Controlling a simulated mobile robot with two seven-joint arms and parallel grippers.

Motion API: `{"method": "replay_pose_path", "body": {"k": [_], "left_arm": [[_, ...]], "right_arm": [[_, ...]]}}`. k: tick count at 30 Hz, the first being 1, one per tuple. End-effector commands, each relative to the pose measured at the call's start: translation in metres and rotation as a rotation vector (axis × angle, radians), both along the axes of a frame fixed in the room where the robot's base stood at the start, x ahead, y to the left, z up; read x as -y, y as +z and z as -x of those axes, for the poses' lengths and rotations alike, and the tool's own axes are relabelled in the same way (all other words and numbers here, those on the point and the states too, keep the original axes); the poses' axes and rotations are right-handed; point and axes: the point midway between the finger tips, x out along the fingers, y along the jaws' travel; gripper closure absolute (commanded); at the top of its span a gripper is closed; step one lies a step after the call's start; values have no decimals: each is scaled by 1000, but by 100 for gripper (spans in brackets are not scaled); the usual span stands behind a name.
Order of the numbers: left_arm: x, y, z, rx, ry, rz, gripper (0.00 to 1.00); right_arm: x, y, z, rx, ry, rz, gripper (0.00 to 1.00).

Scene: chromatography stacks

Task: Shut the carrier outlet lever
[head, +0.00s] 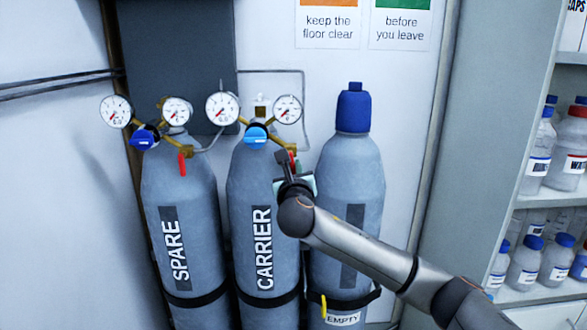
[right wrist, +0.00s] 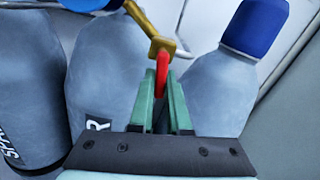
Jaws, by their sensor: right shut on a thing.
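The carrier cylinder (head: 240,200) is a grey bottle lettered CARRIER, with a brass regulator, two round gauges and a light blue knob (head: 257,136). Its red outlet lever (right wrist: 162,70) hangs below the brass outlet fitting (right wrist: 163,46) in the right wrist view. In the head view only a bit of the lever (head: 292,156) shows behind my gripper. My right gripper (head: 291,165) is at the lever; its green fingers (right wrist: 162,98) are shut on it from both sides. The lever's lower end is hidden between the fingers. My left gripper is in neither view.
The spare cylinder (head: 178,215) stands at left, its own red lever (head: 182,164) pointing down. A blue-capped cylinder tagged EMPTY (head: 351,160) stands close at right, behind my right arm. Shelves of bottles (head: 540,205) are at far right.

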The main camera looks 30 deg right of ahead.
Motion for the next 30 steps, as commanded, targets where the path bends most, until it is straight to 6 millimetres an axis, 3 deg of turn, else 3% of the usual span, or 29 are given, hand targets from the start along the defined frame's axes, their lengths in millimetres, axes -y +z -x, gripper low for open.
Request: {"method": "replay_pose_path", "body": {"k": [7,17,18,24,30], "left_arm": [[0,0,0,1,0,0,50],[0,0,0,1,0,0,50],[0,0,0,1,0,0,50],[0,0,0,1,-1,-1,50],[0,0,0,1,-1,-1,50]], "right_arm": [[-6,-1,-3,101,1,-169,100],[-6,-1,-3,115,1,-190,100],[-6,-1,-3,115,1,-189,80],[-6,-1,-3,115,1,-188,58],[-5,-1,-3,114,0,-187,55]]}}
